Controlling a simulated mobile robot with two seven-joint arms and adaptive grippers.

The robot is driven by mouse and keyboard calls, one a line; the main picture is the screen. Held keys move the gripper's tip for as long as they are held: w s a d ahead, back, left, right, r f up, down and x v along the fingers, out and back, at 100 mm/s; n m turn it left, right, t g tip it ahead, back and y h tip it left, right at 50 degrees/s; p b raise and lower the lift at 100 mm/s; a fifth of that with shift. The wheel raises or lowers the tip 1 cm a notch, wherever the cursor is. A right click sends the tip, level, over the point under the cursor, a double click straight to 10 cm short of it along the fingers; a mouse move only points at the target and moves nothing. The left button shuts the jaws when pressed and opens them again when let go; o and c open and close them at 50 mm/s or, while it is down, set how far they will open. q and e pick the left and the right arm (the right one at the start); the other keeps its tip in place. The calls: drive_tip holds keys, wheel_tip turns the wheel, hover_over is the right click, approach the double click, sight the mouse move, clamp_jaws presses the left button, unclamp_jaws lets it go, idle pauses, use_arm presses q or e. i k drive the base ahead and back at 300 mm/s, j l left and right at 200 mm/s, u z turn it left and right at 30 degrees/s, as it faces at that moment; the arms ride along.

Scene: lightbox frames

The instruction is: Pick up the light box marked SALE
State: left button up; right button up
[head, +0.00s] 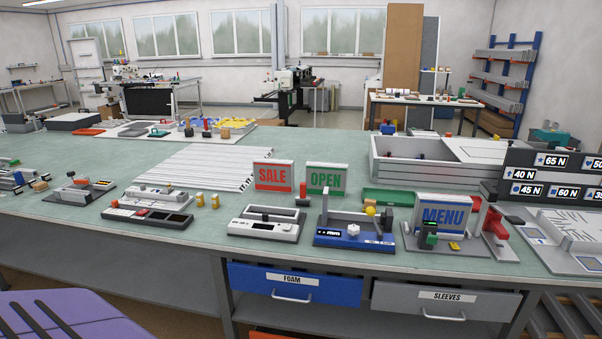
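The MENU light box (443,215), blue lettering on grey, stands further right in a fixture. Neither of my grippers shows in the head view.
In front of the SALE box are a grey device (264,224) and a blue fixture (354,230) with an upright post. Pale strips (190,166) lie to its left. A grey open crate (400,173) stands behind right. Small yellow cylinders (214,200) stand at front left.

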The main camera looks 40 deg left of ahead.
sight(272, 174)
drive_tip(key=i+j+z, duration=0.2)
drive_tip(key=j, duration=0.3)
drive_tip(key=j+z, duration=0.15)
drive_tip(key=j, duration=0.35)
drive_tip(key=j+z, duration=0.15)
drive_tip(key=j, duration=0.95)
